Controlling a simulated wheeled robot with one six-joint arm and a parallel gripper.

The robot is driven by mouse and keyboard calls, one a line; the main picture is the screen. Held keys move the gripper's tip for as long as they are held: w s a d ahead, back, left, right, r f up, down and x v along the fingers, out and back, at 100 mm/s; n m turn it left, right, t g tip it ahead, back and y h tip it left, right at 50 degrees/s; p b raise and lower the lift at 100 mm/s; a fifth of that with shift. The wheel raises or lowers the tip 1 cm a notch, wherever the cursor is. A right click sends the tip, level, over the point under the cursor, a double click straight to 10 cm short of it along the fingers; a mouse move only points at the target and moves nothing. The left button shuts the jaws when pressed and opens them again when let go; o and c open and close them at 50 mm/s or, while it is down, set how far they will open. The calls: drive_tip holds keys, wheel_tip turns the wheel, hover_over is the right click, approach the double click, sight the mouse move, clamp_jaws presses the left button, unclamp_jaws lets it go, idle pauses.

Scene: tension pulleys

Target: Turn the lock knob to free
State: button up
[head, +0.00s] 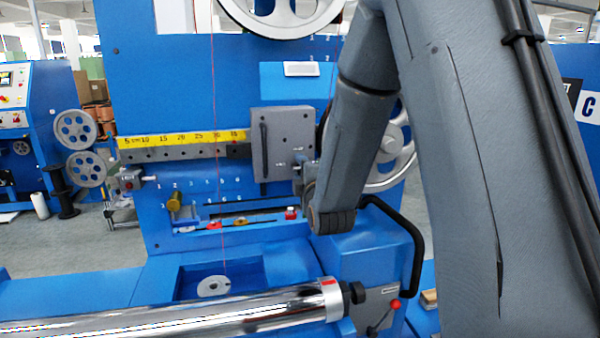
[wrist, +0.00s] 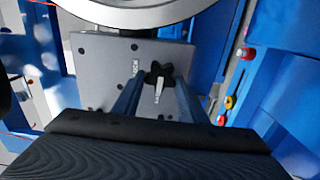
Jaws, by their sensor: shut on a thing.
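The lock knob (wrist: 158,72) is black and lobed, with a pale pointer (wrist: 159,86) below it in the wrist view. It sits on a grey plate (wrist: 100,65) with small lettering beside it. My gripper (wrist: 160,80) has its two blue-grey fingers on either side of the knob and is shut on it. In the head view the grey plate (head: 270,130) stands at the right end of the yellow scale. My arm hides the knob and most of the gripper there.
A yellow scale (head: 185,139) runs along a dark rail on the blue machine panel (head: 150,70). A large pulley wheel (head: 282,12) is above the plate. A black bent handle (head: 410,240) and a shiny roller (head: 180,312) lie below. Red and yellow parts (wrist: 228,102) are at the right in the wrist view.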

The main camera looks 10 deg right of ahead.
drive_tip(key=shift+n, duration=0.3)
drive_tip(key=o, duration=1.1)
drive_tip(key=shift+c, duration=0.2)
drive_tip(key=s+b, duration=0.1)
drive_tip(key=s, duration=0.7)
drive_tip(key=shift+a, duration=0.1)
